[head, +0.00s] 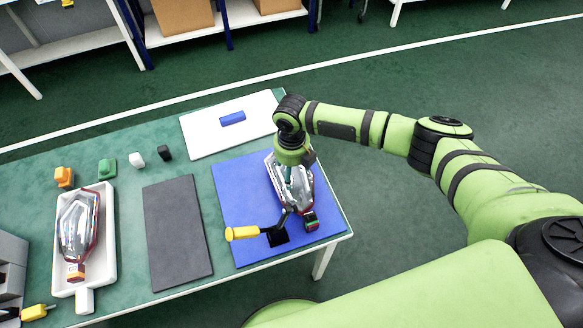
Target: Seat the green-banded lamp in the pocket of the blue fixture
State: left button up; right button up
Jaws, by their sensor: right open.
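The green-banded lamp (303,196) lies on the blue fixture (237,195) at the right end of the table. It is clear and silvery with dark red edges, and its green band (310,222) is at the near end. My right gripper (290,178) points down over the lamp's far part. It is open, and its fingertips are hard to make out against the shiny lamp. Whether the lamp sits fully down in the pocket cannot be told; the pocket is hidden beneath it. A yellow-handled clamp (243,233) stands at the fixture's near side. My left gripper is not in view.
An orange-banded lamp (79,226) lies in a white tray (107,240) at the left. A dark grey mat (176,232) lies between tray and fixture. Small orange, green, white and black blocks stand behind. A white board (205,135) carries a blue bar (232,117).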

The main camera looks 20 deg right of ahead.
notch_tip(320, 180, up, 12)
dwell(0.4)
jog(key=shift+f, duration=0.1)
dwell(1.2)
